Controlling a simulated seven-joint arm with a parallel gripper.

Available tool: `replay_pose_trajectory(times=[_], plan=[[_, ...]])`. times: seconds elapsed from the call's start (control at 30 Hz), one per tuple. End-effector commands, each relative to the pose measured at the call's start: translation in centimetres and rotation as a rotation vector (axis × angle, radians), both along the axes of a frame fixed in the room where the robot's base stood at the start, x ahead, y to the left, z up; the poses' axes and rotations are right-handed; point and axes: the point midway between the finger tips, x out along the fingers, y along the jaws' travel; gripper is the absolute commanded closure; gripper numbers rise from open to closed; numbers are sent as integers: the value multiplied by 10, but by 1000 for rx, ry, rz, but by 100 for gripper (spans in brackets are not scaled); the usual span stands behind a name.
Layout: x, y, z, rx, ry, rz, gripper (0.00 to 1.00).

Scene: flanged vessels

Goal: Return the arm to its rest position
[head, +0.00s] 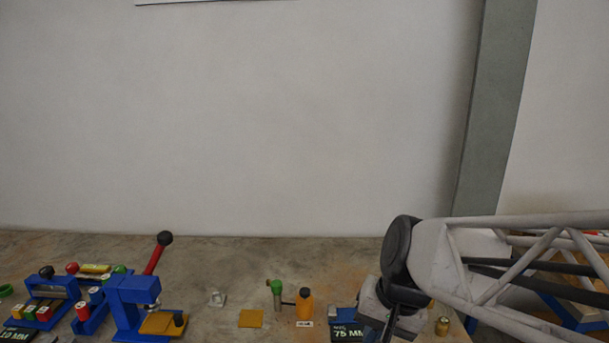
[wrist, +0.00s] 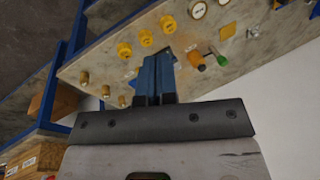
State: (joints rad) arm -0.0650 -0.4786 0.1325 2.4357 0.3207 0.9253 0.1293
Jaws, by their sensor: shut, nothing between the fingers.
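My arm reaches in from the right edge of the head view, over the right end of the workbench (head: 215,255). My gripper (head: 387,328) hangs below the dark round wrist joint, partly cut off by the bottom edge. In the wrist view, my gripper (wrist: 155,85) points away over the bench top, with its fingers together and nothing held. The bench is tilted in that view. I cannot tell whether the fingers are close to the bench surface.
A blue press (head: 130,305) with a red lever stands at the left, beside coloured blocks in a blue rack (head: 45,305). An orange bottle (head: 305,304), a green-topped part (head: 276,295) and a yellow square (head: 251,318) stand mid-bench. A "75 MM" sign (head: 346,333) is close to my gripper.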

Motion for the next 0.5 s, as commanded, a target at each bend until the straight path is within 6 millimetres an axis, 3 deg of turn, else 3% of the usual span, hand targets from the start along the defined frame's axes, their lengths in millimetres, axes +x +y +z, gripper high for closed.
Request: replay_pose_trajectory(times=[0.2, 0.5], plan=[[-38, -41, 11, -165, -80, 102, 100], [-67, -70, 17, -301, -124, 180, 100]])
